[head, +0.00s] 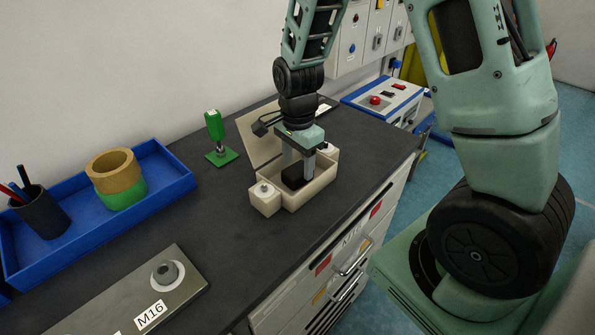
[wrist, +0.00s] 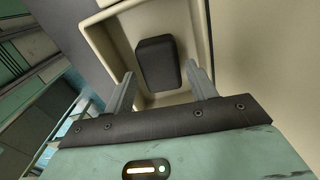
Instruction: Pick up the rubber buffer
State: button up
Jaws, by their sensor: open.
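The rubber buffer (wrist: 158,63) looks like a black rounded block. It lies inside a beige open box (wrist: 196,20) in the wrist view. In the head view the buffer (head: 293,176) shows as a dark block in the beige box (head: 318,186) on the dark bench. My gripper (wrist: 163,80) is open, with one finger on either side of the buffer's near end in the picture. In the head view my gripper (head: 297,165) points down into the box. I cannot tell whether the fingers touch the buffer.
The box's lid (head: 258,138) stands open at the back. A green stand (head: 218,142), a blue tray (head: 165,180) with a pen cup (head: 40,215) and rings (head: 116,178), and an M16 plate (head: 140,295) lie to the left. A control box (head: 383,98) stands behind right.

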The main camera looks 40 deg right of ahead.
aim_at(298, 168)
jog(key=shift+f+p, duration=0.3)
jog(key=shift+f, duration=1.2)
jog(key=c, duration=0.8)
jog(key=shift+r, duration=0.1)
